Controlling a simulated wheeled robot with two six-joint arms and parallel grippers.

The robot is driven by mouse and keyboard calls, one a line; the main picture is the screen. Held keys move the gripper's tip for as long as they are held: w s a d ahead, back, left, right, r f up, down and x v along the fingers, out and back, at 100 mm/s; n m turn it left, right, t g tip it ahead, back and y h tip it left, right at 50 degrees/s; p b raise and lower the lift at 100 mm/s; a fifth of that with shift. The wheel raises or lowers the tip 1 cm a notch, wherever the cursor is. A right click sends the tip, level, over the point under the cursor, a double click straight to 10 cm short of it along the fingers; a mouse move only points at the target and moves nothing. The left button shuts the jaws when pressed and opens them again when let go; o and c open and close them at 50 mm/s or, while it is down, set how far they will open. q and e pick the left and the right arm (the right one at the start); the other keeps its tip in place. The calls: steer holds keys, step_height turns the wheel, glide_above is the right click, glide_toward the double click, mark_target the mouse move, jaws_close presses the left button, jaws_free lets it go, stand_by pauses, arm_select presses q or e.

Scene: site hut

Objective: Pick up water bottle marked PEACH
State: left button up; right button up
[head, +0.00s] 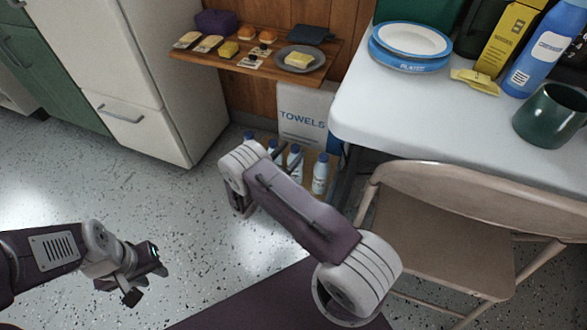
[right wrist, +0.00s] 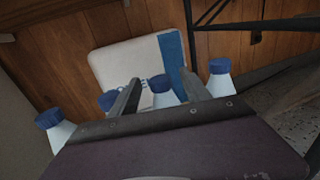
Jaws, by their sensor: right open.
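Several white bottles with blue caps stand in a row on the low wooden shelf. In the head view the rightmost bottle (head: 320,174) shows best; my right arm partly hides the others. No PEACH marking is readable. In the right wrist view, bottles show at the far left (right wrist: 52,131), at left centre (right wrist: 107,101), in the centre (right wrist: 160,86) and at right (right wrist: 219,80). My right gripper (right wrist: 160,93) is open, its fingers pointing towards the row, with the centre bottle's cap seen between them. My left gripper (head: 147,283) hangs over the floor, away from the bottles; its jaw gap is unclear.
A TOWELS box (head: 305,118) stands behind the bottles. A wooden wall shelf (head: 225,62) with food hangs above. The speckled floor (head: 190,210) is clear.

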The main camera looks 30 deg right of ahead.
steer(key=shift+w+d, duration=0.15)
steer(key=shift+d, duration=0.1)
steer(key=b+x, duration=0.2)
steer(key=x, duration=0.1)
steer(key=b+x, duration=0.1)
steer(key=shift+w+d+f, duration=0.1)
steer(key=shift+d+f, duration=0.05)
steer(key=shift+f, duration=0.15)
steer(key=shift+w+d+r, duration=0.2)
steer(key=shift+d+r, duration=0.1)
steer(key=shift+d, duration=0.05)
jaws_close()
stand_by(0.6)
